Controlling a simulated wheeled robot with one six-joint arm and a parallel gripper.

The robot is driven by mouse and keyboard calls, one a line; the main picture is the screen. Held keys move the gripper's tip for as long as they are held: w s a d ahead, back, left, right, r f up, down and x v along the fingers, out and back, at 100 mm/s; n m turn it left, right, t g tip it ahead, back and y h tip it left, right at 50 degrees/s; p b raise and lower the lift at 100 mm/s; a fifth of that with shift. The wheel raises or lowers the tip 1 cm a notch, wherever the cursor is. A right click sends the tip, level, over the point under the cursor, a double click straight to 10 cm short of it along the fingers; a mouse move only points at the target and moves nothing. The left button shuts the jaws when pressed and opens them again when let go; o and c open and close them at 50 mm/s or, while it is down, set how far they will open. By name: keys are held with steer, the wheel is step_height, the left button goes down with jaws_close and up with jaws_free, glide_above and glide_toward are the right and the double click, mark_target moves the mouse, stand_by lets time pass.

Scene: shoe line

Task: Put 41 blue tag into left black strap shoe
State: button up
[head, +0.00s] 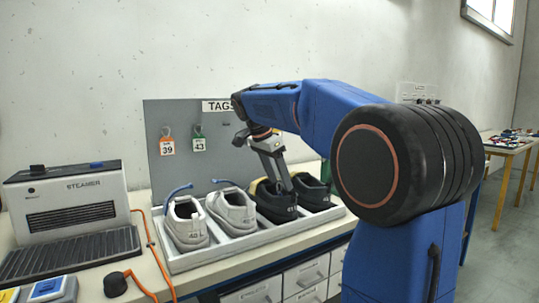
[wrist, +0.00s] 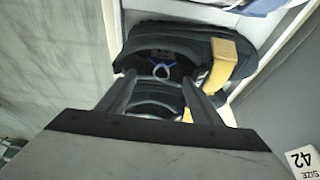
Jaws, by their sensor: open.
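The left black strap shoe (head: 275,208) stands in the shoe tray, with a heel mark that looks like 41. In the wrist view the black shoe (wrist: 135,38) shows a yellow strap (wrist: 222,62) on its right side. A pale loop with a bit of blue, apparently the blue tag (wrist: 161,72), shows in the shoe's opening; its number is hidden. My gripper (head: 287,188) points down into this shoe's opening. In the wrist view my gripper (wrist: 158,82) is open, its two fingers apart on either side of the loop.
The tray (head: 235,248) also holds two grey shoes (head: 187,224) on the left and another black shoe (head: 313,192) on the right. An orange 39 tag (head: 167,147) and a green 43 tag (head: 198,145) hang on the board behind. A steamer (head: 68,208) stands at left.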

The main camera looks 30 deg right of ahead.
steer(key=v, duration=1.6)
steer(key=shift+r, duration=0.15)
steer(key=s+a+f+n+t+y, duration=0.1)
steer(key=s+a+f+n, duration=0.2)
steer(key=s+f+n, duration=0.3)
steer(key=s+a+f+n+t+y, duration=0.2)
steer(key=s+f+n, duration=0.3)
steer(key=s+f, duration=0.9)
steer(key=s+a+f+n+t+y, duration=0.1)
steer(key=s+a+f+n, duration=0.3)
steer(key=s+f, duration=0.6)
step_height(320, 180, down, 8)
steer(key=n, duration=0.2)
steer(key=shift+f+n+t+y, duration=0.15)
steer(key=shift+n+t+y, duration=0.15)
steer(key=shift+c, duration=0.4)
